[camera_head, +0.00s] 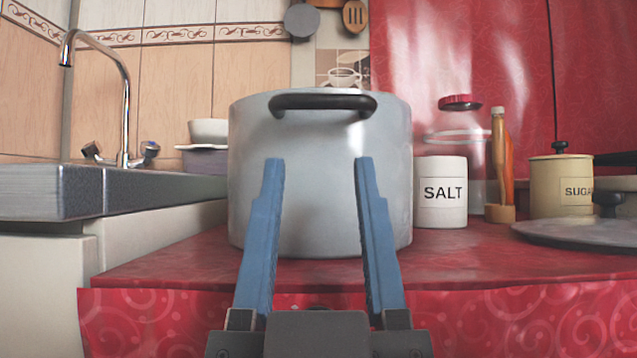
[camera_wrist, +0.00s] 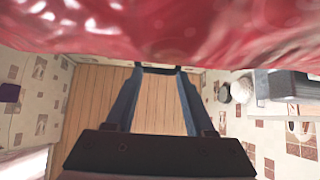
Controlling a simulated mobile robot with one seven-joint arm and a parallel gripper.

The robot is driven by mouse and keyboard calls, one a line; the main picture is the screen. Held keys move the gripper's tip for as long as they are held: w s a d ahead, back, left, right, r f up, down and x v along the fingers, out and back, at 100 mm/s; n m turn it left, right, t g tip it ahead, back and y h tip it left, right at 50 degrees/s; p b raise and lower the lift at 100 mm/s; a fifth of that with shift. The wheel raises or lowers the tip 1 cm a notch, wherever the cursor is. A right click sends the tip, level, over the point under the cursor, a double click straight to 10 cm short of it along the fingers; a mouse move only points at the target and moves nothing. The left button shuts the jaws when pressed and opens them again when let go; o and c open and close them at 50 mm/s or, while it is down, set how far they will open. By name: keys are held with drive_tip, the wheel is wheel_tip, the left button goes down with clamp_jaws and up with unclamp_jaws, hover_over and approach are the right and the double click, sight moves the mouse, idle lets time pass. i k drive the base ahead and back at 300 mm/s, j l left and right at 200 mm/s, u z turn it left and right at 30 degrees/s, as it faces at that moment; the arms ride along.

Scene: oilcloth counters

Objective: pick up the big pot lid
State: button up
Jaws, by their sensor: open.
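A large grey lid (camera_head: 575,232) with a dark knob (camera_head: 608,203) lies on the red counter at the right edge of the head view, which cuts it off. A big grey metal pot (camera_head: 320,215) with a black handle (camera_head: 322,102) stands upright in the middle. My gripper (camera_head: 319,160) has two blue fingers, spread wide with nothing between them. It appears in front of the pot, well left of the lid; I cannot tell its distance from the pot. The fingers also show in the wrist view (camera_wrist: 158,69), where I see no lid.
A salt jar (camera_head: 443,193), a glass jar with a red cap (camera_head: 461,103), a wooden stand (camera_head: 500,165) and a sugar jar (camera_head: 561,185) stand between pot and lid or behind. A sink (camera_head: 140,190) is left. Red cloth (camera_head: 300,270) covers the counter; its front strip is clear.

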sight(606, 232)
drive_tip(key=z, duration=0.95)
